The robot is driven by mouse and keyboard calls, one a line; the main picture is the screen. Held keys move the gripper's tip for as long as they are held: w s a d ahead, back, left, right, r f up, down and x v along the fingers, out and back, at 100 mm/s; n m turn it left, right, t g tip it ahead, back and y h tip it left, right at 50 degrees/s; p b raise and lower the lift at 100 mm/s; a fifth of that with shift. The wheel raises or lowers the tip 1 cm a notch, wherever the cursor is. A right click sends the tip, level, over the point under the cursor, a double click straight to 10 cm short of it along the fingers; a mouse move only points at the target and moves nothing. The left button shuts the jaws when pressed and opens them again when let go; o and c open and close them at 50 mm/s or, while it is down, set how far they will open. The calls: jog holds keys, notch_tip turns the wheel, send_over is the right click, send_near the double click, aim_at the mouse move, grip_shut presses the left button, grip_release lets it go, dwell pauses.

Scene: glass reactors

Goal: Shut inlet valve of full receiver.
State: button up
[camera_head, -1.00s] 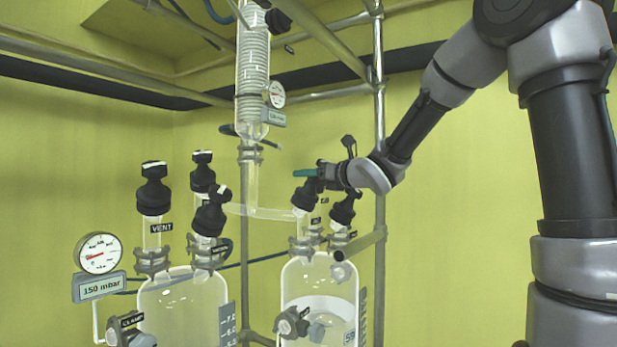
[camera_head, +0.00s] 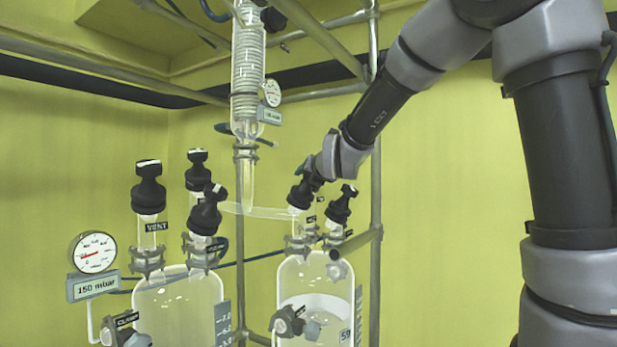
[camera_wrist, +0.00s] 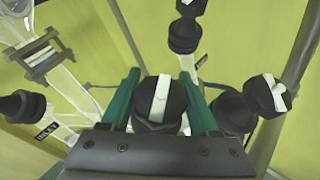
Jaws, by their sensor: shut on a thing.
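The right glass receiver (camera_head: 290,272) shows a pale liquid surface partway up. On its neck are two black valve knobs: a left one (camera_head: 299,198) and a right one (camera_head: 341,205). My gripper (camera_head: 306,184) comes down from the upper right onto the left knob. In the wrist view my gripper (camera_wrist: 160,98) has its two teal fingers on either side of a black knob with a white stripe (camera_wrist: 155,112), and is shut on it. Another white-striped knob (camera_wrist: 262,100) stands just right of the fingers. The fingertips are mostly hidden in the head view.
The left glass vessel (camera_head: 178,303) carries several black knobs, one labelled VENT, beside a 150 mbar gauge (camera_head: 94,252). A coiled glass condenser (camera_head: 247,75) hangs above, with a glass tube (camera_head: 262,211) running to the right receiver. A metal post (camera_head: 376,190) stands close right.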

jog(key=shift+d+f+m+g+h, duration=0.1)
jog(key=shift+d+m+g+h, duration=0.15)
jog(key=shift+m+h, duration=0.8)
jog(key=shift+d+f+m+g+h, duration=0.15)
jog(key=shift+m+g+h, duration=0.1)
jog(key=shift+m+h, duration=0.75)
jog(key=shift+s+d+f+m+g+h, duration=0.1)
jog(key=shift+s+d+m+g+h, duration=0.15)
jog(key=shift+m+g+h, duration=1.2)
jog(key=shift+s+d+f+m+g+h, duration=0.1)
jog(key=shift+d+f+m+g+h, duration=0.1)
jog(key=shift+m+g+h, duration=1.25)
jog(key=shift+s+d+f+m+g+h, duration=0.1)
jog(key=shift+s+d+m+g+h, duration=0.25)
jog(key=shift+m+g, duration=1.2)
jog(key=shift+w+a+m+t, duration=0.1)
jog(key=shift+m+t, duration=0.25)
jog(key=shift+m, duration=0.25)
jog(key=o, duration=1.4)
